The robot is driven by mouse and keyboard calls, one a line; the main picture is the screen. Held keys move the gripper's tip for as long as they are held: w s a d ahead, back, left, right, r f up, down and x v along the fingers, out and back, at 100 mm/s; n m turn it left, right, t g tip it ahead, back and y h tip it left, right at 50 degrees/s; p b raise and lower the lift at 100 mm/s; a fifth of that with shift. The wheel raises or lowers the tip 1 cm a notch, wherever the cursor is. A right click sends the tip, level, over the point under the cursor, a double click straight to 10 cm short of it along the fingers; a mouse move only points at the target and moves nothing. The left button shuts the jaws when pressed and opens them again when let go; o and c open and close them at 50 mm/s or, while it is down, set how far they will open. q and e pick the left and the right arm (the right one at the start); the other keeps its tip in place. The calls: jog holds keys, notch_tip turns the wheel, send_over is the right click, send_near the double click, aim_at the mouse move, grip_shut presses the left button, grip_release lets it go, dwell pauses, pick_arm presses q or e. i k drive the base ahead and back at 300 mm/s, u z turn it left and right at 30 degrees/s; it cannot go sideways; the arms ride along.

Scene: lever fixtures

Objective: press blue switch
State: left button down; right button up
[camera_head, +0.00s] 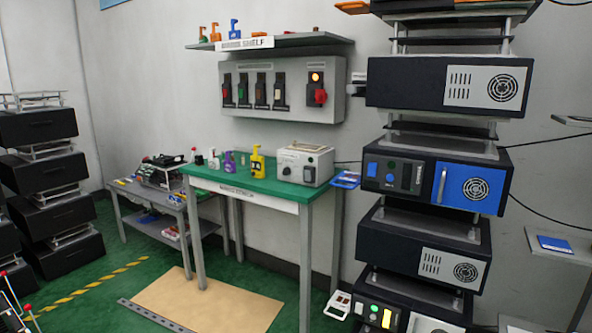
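A blue switch (372,169) sits at the left of the front panel of a black rack unit (400,205) on the right. Dark switches and a small blue round spot (390,177) are beside it on the same panel. The unit's right half is a blue panel (470,186) with a silver handle and a round fan grille. Whether the switch is pressed cannot be told at this size. Neither of my grippers shows in this view.
A green-topped table (245,186) with tags and a grey box (305,165) stands left of the rack. A wall panel (300,110) holds several switches below a shelf (290,42). A tan mat (210,305) lies on the green floor. Black units (50,170) stack at far left.

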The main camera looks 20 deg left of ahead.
aim_at(372, 166)
jog(key=u, duration=0.55)
jog(key=i, duration=0.8)
jog(key=z, duration=0.5)
jog(key=i, duration=0.7)
jog(key=z, duration=0.7)
